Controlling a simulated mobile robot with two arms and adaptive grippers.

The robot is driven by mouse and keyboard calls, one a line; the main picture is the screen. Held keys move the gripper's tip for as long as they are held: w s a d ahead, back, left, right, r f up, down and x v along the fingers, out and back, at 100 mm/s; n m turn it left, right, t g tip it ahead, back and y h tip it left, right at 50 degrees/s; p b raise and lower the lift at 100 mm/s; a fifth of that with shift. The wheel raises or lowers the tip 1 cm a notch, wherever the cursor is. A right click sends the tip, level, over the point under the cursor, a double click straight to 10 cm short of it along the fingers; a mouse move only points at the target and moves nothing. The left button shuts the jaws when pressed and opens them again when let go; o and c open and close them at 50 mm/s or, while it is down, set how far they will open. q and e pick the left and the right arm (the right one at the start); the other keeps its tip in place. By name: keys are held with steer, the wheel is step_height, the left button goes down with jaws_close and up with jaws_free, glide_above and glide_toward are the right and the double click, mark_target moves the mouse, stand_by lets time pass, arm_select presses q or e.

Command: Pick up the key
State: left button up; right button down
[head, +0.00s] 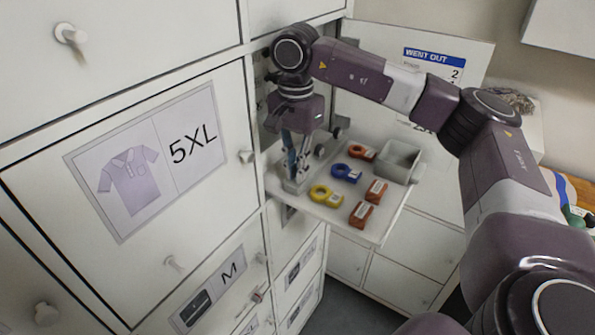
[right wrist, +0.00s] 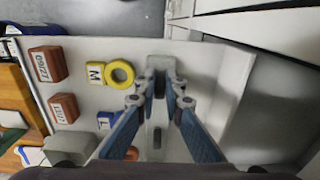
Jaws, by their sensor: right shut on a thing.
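My right gripper (head: 292,170) reaches down over the left end of a small white shelf (head: 330,222). In the right wrist view its blue fingers (right wrist: 160,92) are closed on a narrow dark thing, which looks like the key (right wrist: 159,85). The key is mostly hidden by the fingertips, so its shape cannot be made out. It is at a small grey block (right wrist: 161,62) on the shelf; I cannot tell whether it is still seated there. My left gripper is not in view.
Beside the gripper lie a yellow ring tag (head: 325,195), a blue one (head: 346,172), a red one (head: 361,152) and orange blocks (head: 361,213). Cabinet doors with knobs, one marked 5XL (head: 150,160), stand close on the left.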

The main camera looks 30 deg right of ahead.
steer(key=shift+r+b, duration=0.6)
steer(key=shift+s+a+r+b, duration=0.1)
steer(key=shift+s+r+b, duration=0.1)
steer(key=shift+r+b, duration=0.65)
steer(key=s, duration=0.2)
steer(key=s+a+b, duration=0.1)
steer(key=s, duration=0.1)
steer(key=s+b, duration=0.1)
steer(key=shift+s+a, duration=0.35)
steer(key=shift+s, duration=0.05)
steer(key=s+a+b, duration=0.1)
steer(key=s+a, duration=0.2)
steer(key=s, duration=0.8)
steer(key=shift+a+r+b, duration=0.25)
steer(key=shift+b, duration=0.15)
